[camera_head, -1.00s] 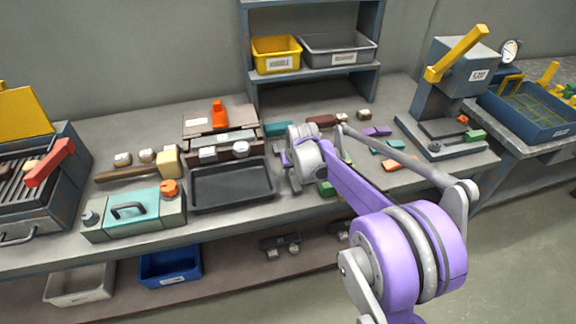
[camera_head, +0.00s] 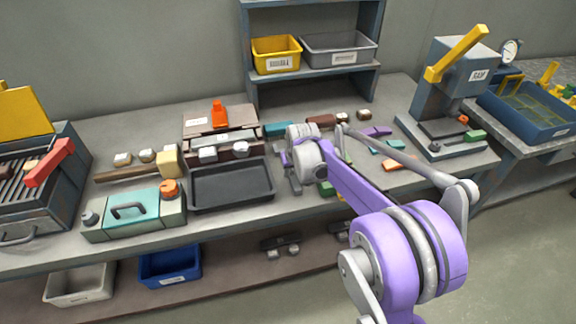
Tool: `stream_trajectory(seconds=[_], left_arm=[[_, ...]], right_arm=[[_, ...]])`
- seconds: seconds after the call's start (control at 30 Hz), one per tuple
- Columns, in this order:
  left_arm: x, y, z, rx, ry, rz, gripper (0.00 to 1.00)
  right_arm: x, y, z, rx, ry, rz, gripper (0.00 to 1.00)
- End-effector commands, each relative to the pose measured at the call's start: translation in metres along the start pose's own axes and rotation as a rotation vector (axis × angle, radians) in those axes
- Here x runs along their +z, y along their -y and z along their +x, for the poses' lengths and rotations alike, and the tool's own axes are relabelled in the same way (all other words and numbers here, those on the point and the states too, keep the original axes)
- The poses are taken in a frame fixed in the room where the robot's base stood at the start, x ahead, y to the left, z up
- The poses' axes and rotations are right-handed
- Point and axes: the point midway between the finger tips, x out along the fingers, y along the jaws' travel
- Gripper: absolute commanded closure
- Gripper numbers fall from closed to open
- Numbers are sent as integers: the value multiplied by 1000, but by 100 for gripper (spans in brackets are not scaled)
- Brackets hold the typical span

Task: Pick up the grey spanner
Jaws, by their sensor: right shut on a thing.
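My right gripper (camera_head: 291,176) is low over the bench, just right of the black tray, seen from behind and partly covered by its own purple and grey wrist. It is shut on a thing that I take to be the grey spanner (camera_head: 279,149). Only a small grey piece shows beside the jaws; the rest is hidden by the gripper and wrist. I cannot tell whether it is clear of the bench. My left gripper is not in view.
The black tray (camera_head: 232,198) lies close left of the gripper. A teal box (camera_head: 279,129) and brown block (camera_head: 321,121) lie behind it. Small coloured pieces lie to the right, before the press (camera_head: 450,88). A shelf (camera_head: 313,85) stands behind. The bench's front edge is near.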

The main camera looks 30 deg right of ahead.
Motion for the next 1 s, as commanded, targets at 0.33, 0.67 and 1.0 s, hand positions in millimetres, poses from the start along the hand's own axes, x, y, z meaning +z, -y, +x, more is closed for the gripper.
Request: stream_trajectory(seconds=[0.33,0.67,1.0], left_arm=[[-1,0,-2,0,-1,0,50],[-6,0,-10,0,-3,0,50],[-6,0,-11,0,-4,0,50]], right_arm=[[-6,0,-14,0,-1,0,100],[-30,0,-74,0,-1,0,100],[-39,0,-93,0,0,0,100]])
